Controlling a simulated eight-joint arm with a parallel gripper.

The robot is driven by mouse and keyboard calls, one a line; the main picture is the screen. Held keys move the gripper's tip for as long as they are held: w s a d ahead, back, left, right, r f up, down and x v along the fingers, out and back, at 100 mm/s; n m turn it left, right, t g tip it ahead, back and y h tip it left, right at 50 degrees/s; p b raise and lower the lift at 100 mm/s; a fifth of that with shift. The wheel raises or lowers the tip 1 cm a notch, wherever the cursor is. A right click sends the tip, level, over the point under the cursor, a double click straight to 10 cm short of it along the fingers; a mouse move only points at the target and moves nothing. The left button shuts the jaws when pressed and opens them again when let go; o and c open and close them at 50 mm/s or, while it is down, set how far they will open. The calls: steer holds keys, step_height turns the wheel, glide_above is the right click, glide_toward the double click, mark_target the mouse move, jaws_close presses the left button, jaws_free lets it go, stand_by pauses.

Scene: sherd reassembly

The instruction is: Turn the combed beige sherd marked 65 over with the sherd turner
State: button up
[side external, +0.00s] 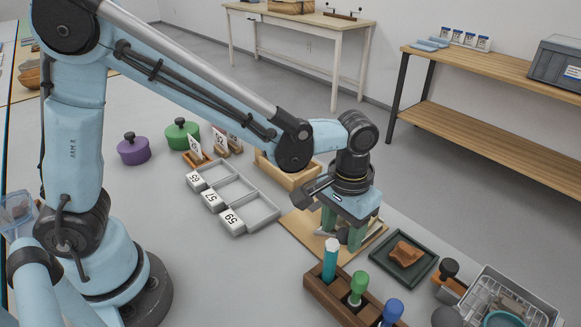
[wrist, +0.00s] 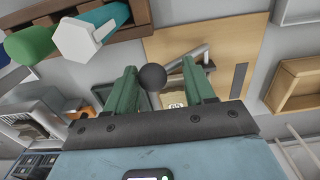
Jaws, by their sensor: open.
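My gripper (side external: 342,231) is open above the wooden board, its green fingers pointing down. In the wrist view, the fingers (wrist: 162,78) stand either side of a dark round knob (wrist: 153,77), with space around it. The knob appears to belong to the sherd turner, whose grey bar (wrist: 190,59) lies over the board. A pale beige sherd with a dark mark (wrist: 174,101) shows partly behind the knob, between the fingers. The number on it is too small to read. In the side view, my gripper hides most of the turner and the sherd.
A tool rack (side external: 325,290) with teal, green and blue handles stands at the board's near side. A dark green tray (side external: 376,262) holds a brown sherd (side external: 405,253). Grey trays (side external: 268,212) labelled 65, 57 and 59 lie left of the board (side external: 297,229). A wire basket (side external: 540,305) is lower right.

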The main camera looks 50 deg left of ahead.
steer(key=shift+a+r, duration=0.65)
steer(key=shift+a, duration=0.2)
steer(key=shift+a+r, duration=0.25)
steer(key=shift+a, duration=0.3)
steer(key=shift+a+r, duration=0.25)
steer(key=shift+a, duration=0.25)
steer(key=shift+a+f, duration=0.15)
steer(key=shift+a, duration=1.5)
steer(key=shift+a+f, duration=0.1)
steer(key=shift+a, duration=1.55)
steer(key=shift+a+f, duration=0.35)
steer(key=shift+a, duration=0.2)
steer(key=shift+w+a+f, duration=0.1)
steer(key=shift+a+f, duration=1.5)
steer(key=shift+r, duration=1.35)
steer(key=shift+d+r, duration=0.1)
steer(key=shift+r, duration=1.15)
